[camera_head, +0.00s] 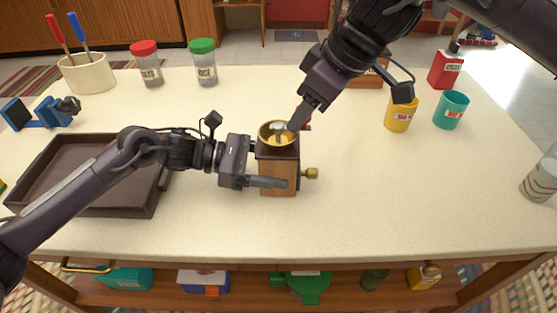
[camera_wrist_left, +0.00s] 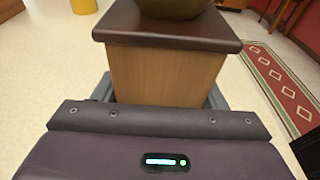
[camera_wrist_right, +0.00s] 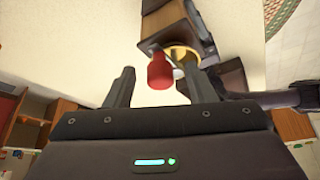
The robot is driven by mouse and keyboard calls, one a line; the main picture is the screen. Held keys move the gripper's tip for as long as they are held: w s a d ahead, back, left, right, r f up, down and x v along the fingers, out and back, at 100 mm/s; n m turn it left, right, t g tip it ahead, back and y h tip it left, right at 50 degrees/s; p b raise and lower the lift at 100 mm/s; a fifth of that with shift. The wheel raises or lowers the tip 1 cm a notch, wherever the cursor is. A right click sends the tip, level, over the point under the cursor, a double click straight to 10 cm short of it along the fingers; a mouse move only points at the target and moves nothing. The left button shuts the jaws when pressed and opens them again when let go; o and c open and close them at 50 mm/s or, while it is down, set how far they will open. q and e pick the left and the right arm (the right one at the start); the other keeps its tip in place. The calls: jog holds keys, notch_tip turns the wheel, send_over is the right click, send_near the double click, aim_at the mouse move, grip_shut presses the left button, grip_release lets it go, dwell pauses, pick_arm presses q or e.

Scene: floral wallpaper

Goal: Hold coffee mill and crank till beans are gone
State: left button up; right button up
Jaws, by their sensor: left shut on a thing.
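The coffee mill (camera_head: 279,178) stands upright on the table, with a wooden body, dark top plate and brass bowl (camera_head: 266,127). I cannot tell whether beans are in the bowl. My left gripper (camera_head: 270,165) is shut on the wooden body from the left. The left wrist view shows the body (camera_wrist_left: 165,75) between its fingers. The crank's red knob (camera_wrist_right: 160,72) shows in the right wrist view, between the spread fingers of my right gripper (camera_wrist_right: 161,88), which do not appear to touch it. In the head view, the right gripper (camera_head: 302,115) is above the mill's right side and partly hides the crank.
A dark tray (camera_head: 85,207) lies at the left, under my left arm. A yellow cup (camera_head: 401,115) and a green cup (camera_head: 451,109) stand at the right. Shakers (camera_head: 203,63), a utensil crock (camera_head: 88,74) and a red tin (camera_head: 445,69) stand further back.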

jog(key=shift+r, duration=0.1)
jog(key=shift+r, duration=3.45)
